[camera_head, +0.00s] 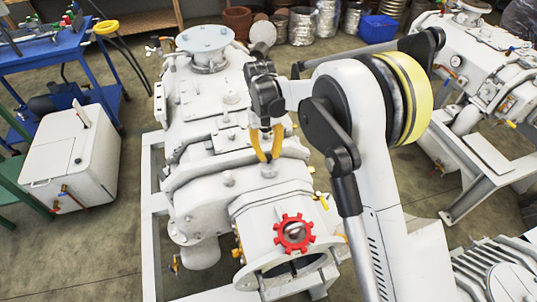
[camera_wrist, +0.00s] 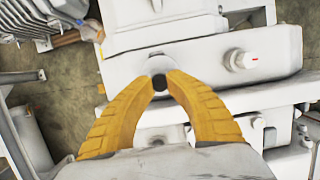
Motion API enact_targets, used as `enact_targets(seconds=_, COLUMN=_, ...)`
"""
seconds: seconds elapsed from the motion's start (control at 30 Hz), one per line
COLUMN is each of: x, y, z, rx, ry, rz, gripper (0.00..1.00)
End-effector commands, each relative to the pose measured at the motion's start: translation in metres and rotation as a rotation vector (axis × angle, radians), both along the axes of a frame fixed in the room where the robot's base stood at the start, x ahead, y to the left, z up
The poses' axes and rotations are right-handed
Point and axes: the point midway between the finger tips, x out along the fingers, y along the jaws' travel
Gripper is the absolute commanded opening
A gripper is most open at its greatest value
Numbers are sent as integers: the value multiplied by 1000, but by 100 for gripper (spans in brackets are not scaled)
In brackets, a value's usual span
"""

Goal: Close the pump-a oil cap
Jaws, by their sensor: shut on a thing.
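The white pump (camera_head: 190,140) fills the middle of the head view, with its flanged top port at the far end. My gripper (camera_head: 268,157) points down over the pump's upper side. In the wrist view its two yellow fingers (camera_wrist: 158,82) close in on a small grey round piece, which I take for the oil cap (camera_wrist: 157,63). A dark round spot shows at the fingertips.
A red toothed handwheel (camera_head: 293,232) is on the pump's near end. A white box (camera_head: 70,160) and a blue cart (camera_head: 50,50) stand left. Another white pump (camera_head: 470,70) stands right. A white-capped fitting (camera_wrist: 238,59) sits right of the fingers in the wrist view.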

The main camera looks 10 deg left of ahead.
Motion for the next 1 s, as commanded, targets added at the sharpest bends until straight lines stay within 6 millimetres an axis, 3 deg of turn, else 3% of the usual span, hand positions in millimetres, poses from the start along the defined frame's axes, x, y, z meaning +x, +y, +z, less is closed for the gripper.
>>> enact_targets(seconds=0.17, x=0, y=0, z=-1, rx=1, ry=-1, rz=0, gripper=0)
enact_targets(seconds=0.2, x=0, y=0, z=-1, rx=1, ry=-1, rz=0, gripper=25)
enact_targets(seconds=0.27, x=0, y=0, z=-1, rx=1, ry=-1, rz=0, gripper=43)
enact_targets(seconds=0.67, x=2, y=1, z=6, rx=1, ry=-1, rz=0, gripper=43)
enact_targets(seconds=1.0, x=19, y=12, z=72, rx=1, ry=-1, rz=0, gripper=43)
